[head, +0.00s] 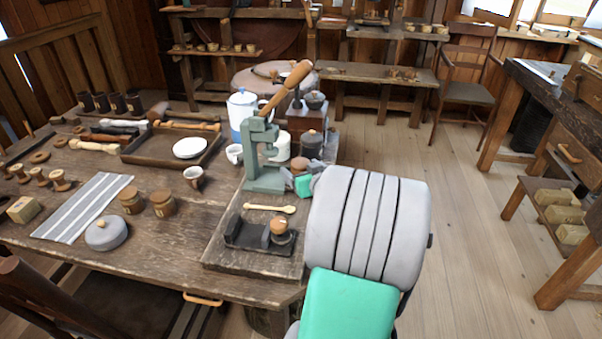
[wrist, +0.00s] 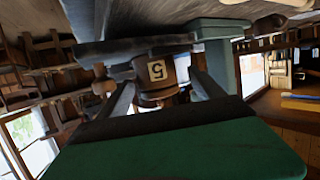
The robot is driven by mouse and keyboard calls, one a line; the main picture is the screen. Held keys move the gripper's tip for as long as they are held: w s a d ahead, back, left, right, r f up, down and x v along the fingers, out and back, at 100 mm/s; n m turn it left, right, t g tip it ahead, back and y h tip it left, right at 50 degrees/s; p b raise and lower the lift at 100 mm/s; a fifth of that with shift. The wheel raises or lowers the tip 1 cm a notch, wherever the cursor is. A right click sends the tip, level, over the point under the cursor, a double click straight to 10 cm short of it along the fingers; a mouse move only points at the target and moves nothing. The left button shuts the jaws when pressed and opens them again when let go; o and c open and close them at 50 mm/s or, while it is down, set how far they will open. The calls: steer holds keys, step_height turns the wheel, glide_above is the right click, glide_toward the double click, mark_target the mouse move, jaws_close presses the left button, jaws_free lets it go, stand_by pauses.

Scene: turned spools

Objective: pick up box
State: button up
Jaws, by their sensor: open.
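A small tan box (head: 23,209) with a dark mark sits on the table at the far left in the head view. My gripper (head: 297,172) is far to its right, beside the green lever press (head: 264,160). In the wrist view, which looks upside down, my gripper (wrist: 160,85) is open. A brown round container (wrist: 152,72) with a "5" label shows between and beyond the fingers; I cannot tell how far off it is. I see no contact with it. The tan box is not recognisable in the wrist view.
My arm covers the table's right edge. A board (head: 222,256) with a dark stand lies in front of the press. Two brown jars (head: 163,203), a grey round pot (head: 106,233) and a striped cloth (head: 84,208) lie left. Several tan blocks (head: 553,217) rest on a right-hand shelf.

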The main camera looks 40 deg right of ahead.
steer(key=x, duration=0.4)
steer(key=shift+w+d, duration=0.2)
steer(key=shift+c, duration=0.3)
